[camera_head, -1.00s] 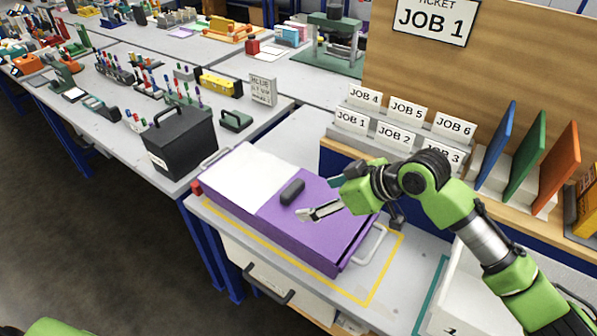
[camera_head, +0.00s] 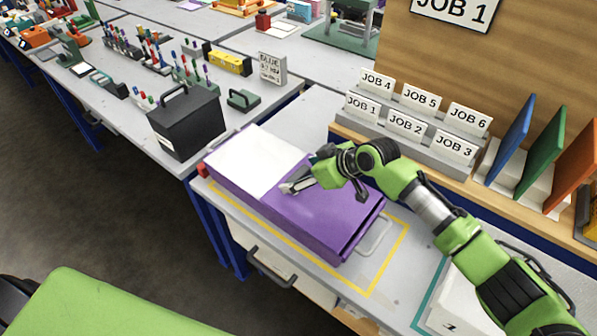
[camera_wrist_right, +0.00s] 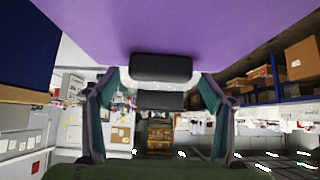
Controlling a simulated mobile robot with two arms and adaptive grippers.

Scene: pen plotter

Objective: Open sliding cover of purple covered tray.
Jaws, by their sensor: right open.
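The purple covered tray (camera_head: 318,239) lies on the grey bench inside a yellow outline. Its top has a white section (camera_head: 258,161) at the left and a purple cover section (camera_head: 335,212) at the right. My right gripper (camera_head: 288,188) is open over the cover, near the edge of the white section. The cover's black handle (camera_wrist_right: 160,68) shows in the right wrist view, centred between the open fingers or just beyond them; contact cannot be told. In the head view the arm and gripper hide the handle. My left gripper is not in view.
A black box with a handle (camera_head: 186,127) stands on the bench at the left. The job card rack (camera_head: 405,124) and upright coloured panels (camera_head: 524,149) stand behind and to the right. A wire handle (camera_head: 374,238) sticks out at the tray's right end.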

